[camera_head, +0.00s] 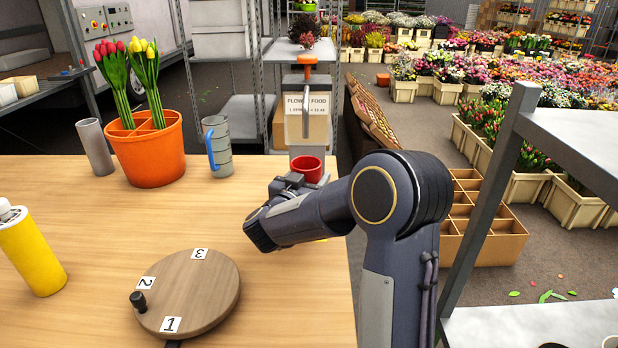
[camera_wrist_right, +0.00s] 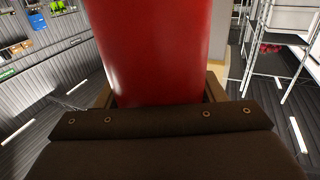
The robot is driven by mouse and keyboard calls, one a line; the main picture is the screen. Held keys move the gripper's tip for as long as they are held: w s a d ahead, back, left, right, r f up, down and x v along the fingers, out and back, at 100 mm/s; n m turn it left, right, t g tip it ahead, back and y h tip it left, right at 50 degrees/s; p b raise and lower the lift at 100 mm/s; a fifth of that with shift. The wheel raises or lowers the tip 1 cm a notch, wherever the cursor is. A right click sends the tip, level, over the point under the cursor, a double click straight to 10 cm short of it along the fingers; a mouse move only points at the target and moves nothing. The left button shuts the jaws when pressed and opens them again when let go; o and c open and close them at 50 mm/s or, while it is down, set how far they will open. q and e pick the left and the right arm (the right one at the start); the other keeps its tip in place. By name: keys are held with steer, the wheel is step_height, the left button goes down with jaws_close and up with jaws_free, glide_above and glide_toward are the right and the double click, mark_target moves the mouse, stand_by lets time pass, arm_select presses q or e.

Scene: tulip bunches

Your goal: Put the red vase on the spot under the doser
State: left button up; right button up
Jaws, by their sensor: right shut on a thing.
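The red vase (camera_head: 307,168) is in front of the flower food doser (camera_head: 306,105), at the back edge of the wooden table. Only its upper part and rim show in the head view; my right arm hides its lower part. My right gripper (camera_wrist_right: 160,95) is shut on the red vase, with a finger on each side of it. The vase (camera_wrist_right: 150,45) fills the upper middle of the right wrist view. The spot under the doser is hidden, and I cannot tell whether the vase touches it. My left gripper is not in view.
Left of the doser stand a grey jug with a blue handle (camera_head: 217,147), an orange pot of tulips (camera_head: 150,150) and a grey cylinder (camera_head: 95,147). A round numbered turntable (camera_head: 195,290) and a yellow bottle (camera_head: 30,250) are nearer. The middle tabletop is clear.

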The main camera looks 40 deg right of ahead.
steer(key=o, duration=1.7)
steer(key=shift+f, duration=0.1)
steer(key=shift+a+r, duration=0.1)
steer(key=shift+r, duration=0.1)
steer(key=v, duration=1.2)
steer(key=shift+p, duration=0.3)
steer(key=shift+s+f, duration=0.1)
